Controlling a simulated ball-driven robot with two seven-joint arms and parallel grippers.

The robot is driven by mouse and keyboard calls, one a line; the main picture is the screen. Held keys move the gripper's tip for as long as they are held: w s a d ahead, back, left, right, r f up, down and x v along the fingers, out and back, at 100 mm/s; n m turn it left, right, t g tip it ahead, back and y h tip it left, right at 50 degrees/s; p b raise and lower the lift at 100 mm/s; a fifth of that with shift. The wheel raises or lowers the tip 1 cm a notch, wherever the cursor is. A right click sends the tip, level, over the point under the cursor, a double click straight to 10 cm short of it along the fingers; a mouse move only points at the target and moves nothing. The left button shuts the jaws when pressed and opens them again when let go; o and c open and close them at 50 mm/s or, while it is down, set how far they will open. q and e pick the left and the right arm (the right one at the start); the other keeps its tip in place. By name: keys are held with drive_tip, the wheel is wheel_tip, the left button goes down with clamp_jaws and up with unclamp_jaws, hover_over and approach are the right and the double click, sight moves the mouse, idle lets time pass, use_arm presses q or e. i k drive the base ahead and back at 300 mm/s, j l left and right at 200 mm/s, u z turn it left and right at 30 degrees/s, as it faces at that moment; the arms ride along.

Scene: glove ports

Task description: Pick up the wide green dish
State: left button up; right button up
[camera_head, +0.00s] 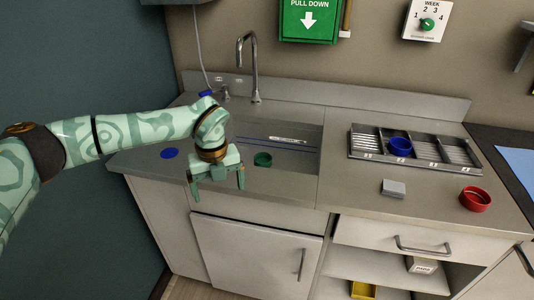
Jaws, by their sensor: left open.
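A small round green dish (263,159) sits in the sink basin (300,160), near its front left. My left gripper (218,190) hangs with its fingers pointing down at the counter's front edge, in front and to the left of the dish in the picture. Its two fingers are apart with nothing between them, and it does not touch the dish. My right gripper is not in the picture.
A faucet (254,75) stands behind the basin. A blue disc (169,153) lies left of my wrist. To the right are a divided metal tray (420,160) holding a blue dish (399,146), a grey block (393,188) and a red dish (475,199).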

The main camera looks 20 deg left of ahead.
sight(261, 159)
drive_tip(key=i, duration=1.15)
